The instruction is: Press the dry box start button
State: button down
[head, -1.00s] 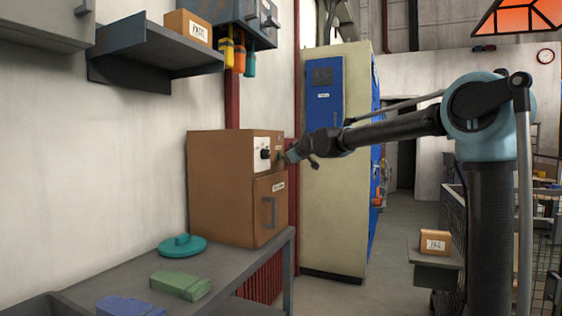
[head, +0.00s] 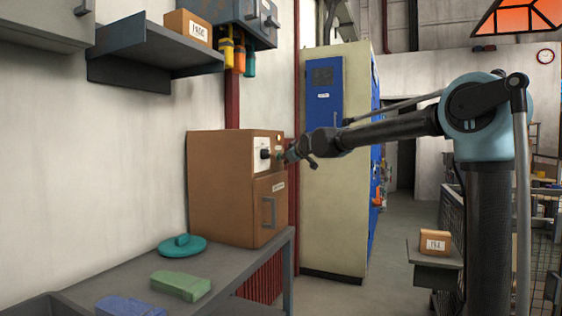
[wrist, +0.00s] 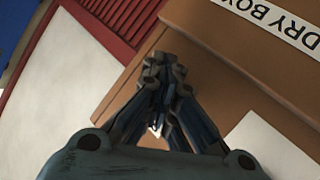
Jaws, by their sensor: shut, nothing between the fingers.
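The dry box (head: 222,190) is a brown cabinet on the grey bench, with a handled door below and a white control panel (head: 262,152) with a black knob above. My gripper (head: 283,157) is at the right side of the panel, close to the box's front. In the wrist view my gripper (wrist: 163,72) has its fingers together, in front of the brown face below the "DRY BOX" label (wrist: 268,18). The start button is not clearly visible; my gripper may be hiding it. I cannot tell whether the fingertips touch the box.
The grey bench (head: 90,284) holds a teal lidded disc (head: 182,246), a green block (head: 180,286) and a blue block (head: 130,306). A wall shelf (head: 150,58) hangs above. A beige and blue cabinet (head: 335,220) stands behind my arm.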

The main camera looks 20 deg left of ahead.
jog(key=shift+d, duration=0.8)
jog(key=shift+s+d, duration=0.15)
jog(key=shift+d, duration=1.1)
jog(key=shift+s+d, duration=0.15)
jog(key=shift+d, duration=1.1)
